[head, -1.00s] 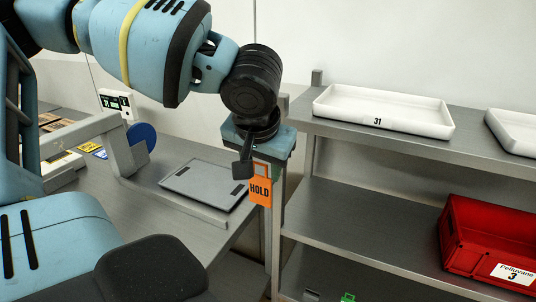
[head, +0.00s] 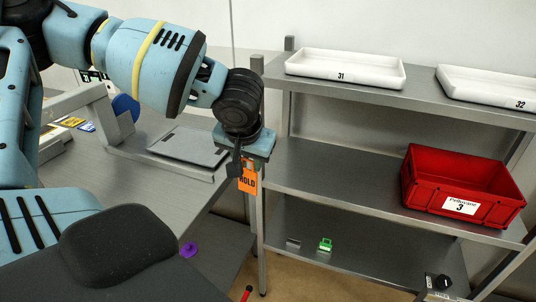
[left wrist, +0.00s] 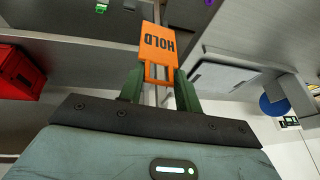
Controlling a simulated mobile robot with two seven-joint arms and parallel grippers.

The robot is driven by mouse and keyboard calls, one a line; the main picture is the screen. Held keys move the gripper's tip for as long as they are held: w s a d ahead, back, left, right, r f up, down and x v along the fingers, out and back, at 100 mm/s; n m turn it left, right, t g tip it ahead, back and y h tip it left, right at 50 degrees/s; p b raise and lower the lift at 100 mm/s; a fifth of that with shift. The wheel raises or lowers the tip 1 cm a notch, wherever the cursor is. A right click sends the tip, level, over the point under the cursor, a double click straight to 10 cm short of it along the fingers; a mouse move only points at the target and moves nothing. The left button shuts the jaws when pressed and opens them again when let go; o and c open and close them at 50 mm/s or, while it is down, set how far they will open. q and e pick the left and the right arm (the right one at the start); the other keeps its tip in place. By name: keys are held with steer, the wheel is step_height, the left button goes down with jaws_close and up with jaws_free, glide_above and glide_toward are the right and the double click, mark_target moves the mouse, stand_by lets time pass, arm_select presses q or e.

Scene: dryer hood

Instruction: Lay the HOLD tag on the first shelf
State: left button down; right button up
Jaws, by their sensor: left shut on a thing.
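The orange HOLD tag (head: 248,180) hangs below my left gripper (head: 243,159) in the head view, partly hidden by a dark gripper part. In the left wrist view the tag (left wrist: 158,45) shows its black lettering, and the green fingers of the left gripper (left wrist: 158,85) are shut on its loop end. The gripper and tag are in front of the left end of the steel shelf unit, near its front left post. The unit has a top shelf (head: 440,104), a middle shelf (head: 330,177) and a bottom shelf (head: 370,265). My right gripper is out of view.
White trays 31 (head: 345,70) and 32 (head: 490,88) stand on the top shelf. A red crate (head: 462,190) sits at the middle shelf's right; its left part is bare. A green object (head: 325,244) lies on the bottom shelf. A workbench (head: 130,175) with a grey plate (head: 188,146) stands left.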

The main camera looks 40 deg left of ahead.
arm_select(q)
steer(key=s+a+f+n+g, duration=0.1)
steer(key=s+a+n, duration=0.25)
steer(key=a, duration=0.75)
steer(key=s+a+f+y, duration=0.1)
steer(key=s+a+f, duration=0.1)
steer(key=s+f, duration=0.3)
steer(key=w+d+f+m, duration=0.1)
steer(key=w+d+f, duration=0.1)
steer(key=d, duration=0.4)
steer(key=w+d+f+m, duration=0.1)
steer(key=w+d+f, duration=0.2)
steer(key=d, duration=0.4)
steer(key=w+d+r+m+h, duration=0.1)
steer(key=d+r+m, duration=0.1)
steer(key=d, duration=0.5)
steer(key=w+d+r+m+t+h, duration=0.1)
steer(key=d+r+m, duration=0.1)
steer(key=d, duration=0.6)
steer(key=shift+w+m+t, duration=0.3)
steer(key=shift+w+m, duration=0.1)
steer(key=shift+m, duration=0.05)
steer(key=shift+d+r, duration=0.1)
